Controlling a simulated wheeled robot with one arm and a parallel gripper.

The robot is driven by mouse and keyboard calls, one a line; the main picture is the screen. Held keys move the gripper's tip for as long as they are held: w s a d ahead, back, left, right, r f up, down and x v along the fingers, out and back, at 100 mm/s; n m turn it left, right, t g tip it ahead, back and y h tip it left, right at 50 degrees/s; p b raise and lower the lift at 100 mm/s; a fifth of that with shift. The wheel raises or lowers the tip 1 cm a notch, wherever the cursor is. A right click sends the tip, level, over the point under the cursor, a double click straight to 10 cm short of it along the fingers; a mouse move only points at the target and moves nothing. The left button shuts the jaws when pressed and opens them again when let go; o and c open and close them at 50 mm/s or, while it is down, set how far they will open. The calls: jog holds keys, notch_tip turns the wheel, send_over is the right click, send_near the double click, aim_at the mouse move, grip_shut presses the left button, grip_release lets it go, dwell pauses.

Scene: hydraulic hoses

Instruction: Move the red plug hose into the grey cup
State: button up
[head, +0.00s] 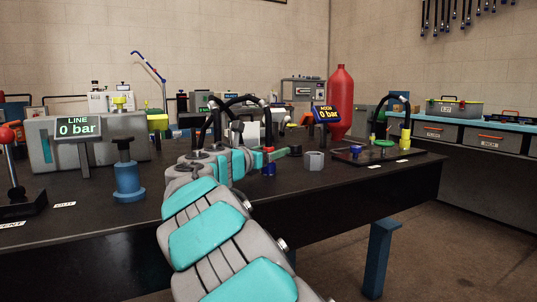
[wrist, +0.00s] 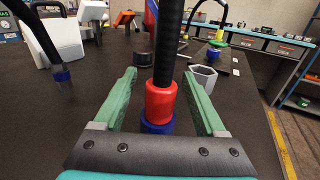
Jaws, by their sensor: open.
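The red plug (wrist: 160,100) is at the lower end of a thick black hose (wrist: 170,40) in the wrist view. It stands upright in a blue holder (wrist: 159,127); the holder also shows in the head view (head: 269,170). My gripper (wrist: 160,76) is open, with one green finger on each side of the red plug and visible gaps between. In the head view my gripper (head: 275,154) is partly hidden by my arm. The grey cup (wrist: 202,78) is hexagonal and open-topped, just beyond the right finger. It stands on the table in the head view (head: 314,160).
A board with a green-and-yellow-ended hose (head: 380,150) stands right of the cup. The table's right edge lies beyond.

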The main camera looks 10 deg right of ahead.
jog(key=shift+w+d, duration=0.45)
jog(key=shift+d, duration=0.05)
grip_shut()
dwell(0.4)
